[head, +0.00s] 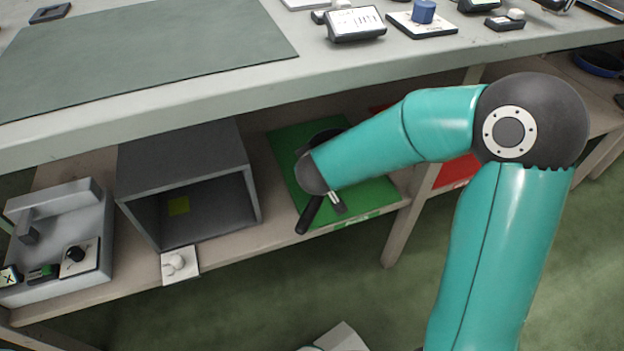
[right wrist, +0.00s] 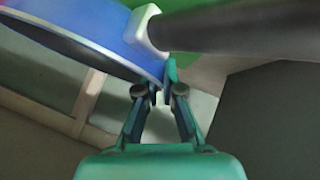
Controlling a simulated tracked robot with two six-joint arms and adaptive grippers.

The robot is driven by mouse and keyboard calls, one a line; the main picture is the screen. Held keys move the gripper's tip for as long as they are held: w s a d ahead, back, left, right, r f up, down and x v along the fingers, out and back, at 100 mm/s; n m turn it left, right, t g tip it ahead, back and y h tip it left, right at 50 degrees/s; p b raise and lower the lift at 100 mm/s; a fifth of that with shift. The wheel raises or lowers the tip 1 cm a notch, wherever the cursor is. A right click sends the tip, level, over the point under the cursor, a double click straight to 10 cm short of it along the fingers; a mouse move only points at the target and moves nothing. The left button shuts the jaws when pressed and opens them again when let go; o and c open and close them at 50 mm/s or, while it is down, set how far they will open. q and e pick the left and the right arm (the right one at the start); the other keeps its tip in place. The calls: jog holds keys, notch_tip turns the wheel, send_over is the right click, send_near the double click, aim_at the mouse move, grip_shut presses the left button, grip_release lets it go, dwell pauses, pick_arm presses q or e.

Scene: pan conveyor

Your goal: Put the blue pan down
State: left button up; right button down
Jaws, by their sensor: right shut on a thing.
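The blue pan (right wrist: 95,30) fills the upper left of the right wrist view, with a pale bracket and a dark handle (right wrist: 240,28). My right gripper (right wrist: 166,92) is shut on the pan's rim, just beside the bracket. In the head view the pan (head: 324,138) shows as a dark inside and a handle (head: 309,216) over the green mat (head: 375,203) on the lower shelf. My right arm hides most of the pan and the gripper there. I cannot tell whether the pan touches the mat. My left gripper is not in view.
A grey open box (head: 188,160) stands left of the green mat, and a grey machine (head: 60,240) farther left. A red mat (head: 455,172) lies right of it. The worktop (head: 270,75) overhangs the shelf. Another blue-rimmed pan (head: 600,63) sits at far right.

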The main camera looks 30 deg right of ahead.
jog(key=f+b, duration=0.1)
jog(key=f, duration=0.1)
jog(key=f+b, duration=0.1)
jog(key=f, duration=0.2)
jog(key=shift+s+d, duration=0.2)
jog(key=c, duration=1.3)
grip_release()
jog(key=shift+f, duration=0.1)
jog(key=p+v, duration=0.3)
jog(key=v, duration=0.8)
jog(key=shift+s+a+r, duration=0.25)
jog(key=shift+s+r, duration=0.1)
jog(key=shift+s, duration=0.05)
